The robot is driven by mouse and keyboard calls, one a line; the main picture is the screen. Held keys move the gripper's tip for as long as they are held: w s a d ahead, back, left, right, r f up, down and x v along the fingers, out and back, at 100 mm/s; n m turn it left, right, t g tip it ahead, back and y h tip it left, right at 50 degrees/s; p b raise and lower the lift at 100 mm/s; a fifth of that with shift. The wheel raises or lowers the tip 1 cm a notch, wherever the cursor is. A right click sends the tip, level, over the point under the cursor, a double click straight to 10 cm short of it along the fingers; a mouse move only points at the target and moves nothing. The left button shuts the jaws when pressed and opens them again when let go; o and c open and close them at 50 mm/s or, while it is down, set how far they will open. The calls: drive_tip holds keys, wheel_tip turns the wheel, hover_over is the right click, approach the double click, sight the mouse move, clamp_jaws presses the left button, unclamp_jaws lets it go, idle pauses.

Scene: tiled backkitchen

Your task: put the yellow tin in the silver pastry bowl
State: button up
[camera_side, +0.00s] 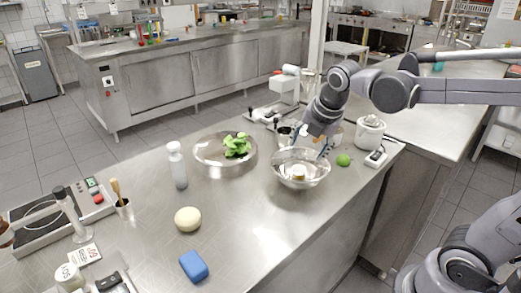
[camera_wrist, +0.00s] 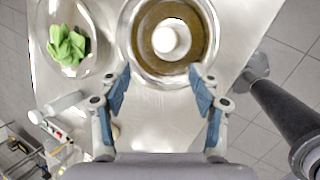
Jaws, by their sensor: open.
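The silver pastry bowl (camera_side: 283,177) stands toward the right end of the steel counter. The yellow tin (camera_side: 298,172) sits inside it, on the bottom; its side shows yellowish through the bowl's opening. In the wrist view, the bowl (camera_wrist: 140,68) is at top centre and the tin's pale round top (camera_wrist: 171,40) shows inside, with a yellow-brown reflection around it on the bowl wall. My gripper (camera_side: 312,146) is above the bowl, pointing down. In the wrist view, its blue fingers (camera_wrist: 160,82) are spread apart with nothing between them, clear of the tin.
A wide dish with green leaves (camera_side: 237,146) stands left of the bowl. A green lime (camera_side: 343,159) and a white lidded pot (camera_side: 369,133) are close on the right. A white bottle (camera_side: 177,165), a pale ball (camera_side: 188,219) and a blue block (camera_side: 194,266) stand further left.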

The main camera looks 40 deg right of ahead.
drive_tip(key=s+a+f+m+t+y, duration=0.1)
drive_tip(key=s+m, duration=0.3)
drive_tip(key=m, duration=0.6)
drive_tip(key=s+a+f+m+t+y, duration=0.1)
drive_tip(key=s+a+f+m, duration=0.2)
drive_tip(key=m, duration=0.8)
drive_tip(key=shift+s+a+f+t, duration=0.3)
drive_tip(key=shift+s+a, duration=0.35)
drive_tip(key=shift+s, duration=0.25)
